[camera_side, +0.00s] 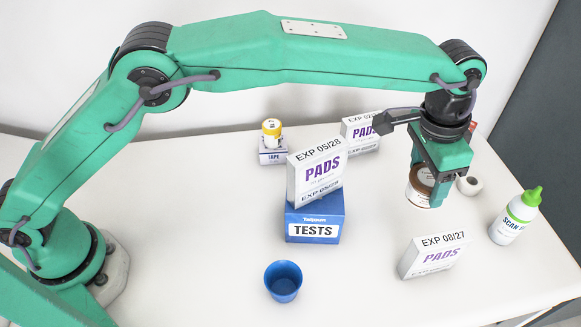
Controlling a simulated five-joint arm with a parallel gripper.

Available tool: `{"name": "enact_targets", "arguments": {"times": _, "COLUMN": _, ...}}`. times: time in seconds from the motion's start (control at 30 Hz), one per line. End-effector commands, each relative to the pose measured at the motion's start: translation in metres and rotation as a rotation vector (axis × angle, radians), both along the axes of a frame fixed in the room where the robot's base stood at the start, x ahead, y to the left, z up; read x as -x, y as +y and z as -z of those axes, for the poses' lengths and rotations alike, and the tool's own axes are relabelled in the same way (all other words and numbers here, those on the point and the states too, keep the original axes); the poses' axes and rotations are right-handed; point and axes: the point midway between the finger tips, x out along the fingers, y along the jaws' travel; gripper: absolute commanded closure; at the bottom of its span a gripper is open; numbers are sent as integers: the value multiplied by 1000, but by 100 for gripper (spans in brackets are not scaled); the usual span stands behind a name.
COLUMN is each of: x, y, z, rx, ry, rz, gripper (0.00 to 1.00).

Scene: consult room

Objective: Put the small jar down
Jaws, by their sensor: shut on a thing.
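The small jar (419,193), brown with a pale band, is in my gripper (432,190) at the right of the table. My gripper points downward and is shut on it. One green finger covers the jar's right side. I cannot tell whether its base touches the table or hangs just above it.
A white roll (469,185) lies close right of my gripper, and a green-capped bottle (515,218) stands farther right. A PADS box (433,256) is in front. Another PADS box (315,172) sits on the blue TESTS box (314,220). A blue cup (283,281) stands front centre.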

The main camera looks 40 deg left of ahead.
Motion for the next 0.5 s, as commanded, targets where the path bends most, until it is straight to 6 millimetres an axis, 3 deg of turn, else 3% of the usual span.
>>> {"name": "enact_targets", "arguments": {"times": 0.2, "x": 0, "y": 0, "z": 30, "rx": 1, "ry": -1, "rz": 0, "gripper": 67}}
{"name": "enact_targets", "arguments": {"times": 0.5, "x": -3, "y": 1, "z": 36, "rx": 2, "ry": -3, "rz": -1, "gripper": 67}}
